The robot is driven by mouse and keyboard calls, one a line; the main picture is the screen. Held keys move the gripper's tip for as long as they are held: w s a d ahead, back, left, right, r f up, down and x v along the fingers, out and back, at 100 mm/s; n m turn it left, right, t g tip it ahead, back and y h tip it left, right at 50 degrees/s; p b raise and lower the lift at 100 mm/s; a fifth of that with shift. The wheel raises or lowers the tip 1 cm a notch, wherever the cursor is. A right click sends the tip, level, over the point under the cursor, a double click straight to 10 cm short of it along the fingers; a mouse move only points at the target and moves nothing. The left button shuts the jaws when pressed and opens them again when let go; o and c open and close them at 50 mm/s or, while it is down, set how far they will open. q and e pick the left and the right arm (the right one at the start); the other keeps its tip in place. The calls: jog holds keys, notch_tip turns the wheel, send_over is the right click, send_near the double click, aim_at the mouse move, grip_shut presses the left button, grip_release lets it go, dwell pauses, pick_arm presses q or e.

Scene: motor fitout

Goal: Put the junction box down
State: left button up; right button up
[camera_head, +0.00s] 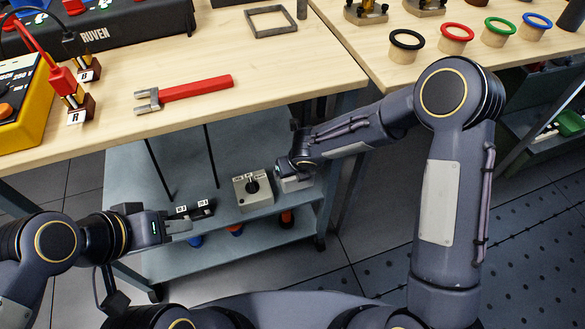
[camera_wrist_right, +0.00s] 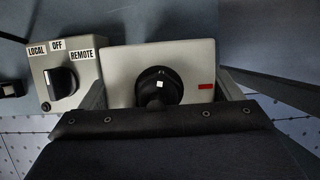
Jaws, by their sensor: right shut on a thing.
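The junction box (camera_wrist_right: 202,57) is a light grey box with a round black fitting and a red label. My right gripper (camera_wrist_right: 162,97) is shut on it, with a finger on each side. In the head view the junction box (camera_head: 296,184) shows at the right end of the grey shelf (camera_head: 240,230), partly hidden by my right gripper (camera_head: 290,170). I cannot tell whether it touches the shelf. My left gripper (camera_head: 186,226) is over the left part of the shelf; its jaw opening is unclear.
A grey switch box (camera_head: 252,190) marked LOCAL, OFF, REMOTE stands just left of the junction box. Black parts (camera_head: 194,210) lie further left. Below is a lower shelf with coloured items. The wooden bench (camera_head: 270,110) overhangs behind, with a red-handled tool (camera_head: 195,89) on it.

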jog(key=shift+w+a, duration=0.2)
jog(key=shift+w, duration=0.3)
jog(key=shift+w+a, duration=0.15)
jog(key=shift+w, duration=0.35)
jog(key=shift+f+b, duration=1)
jog(key=shift+f, duration=0.75)
jog(key=shift+f, duration=0.15)
jog(key=o, duration=0.9)
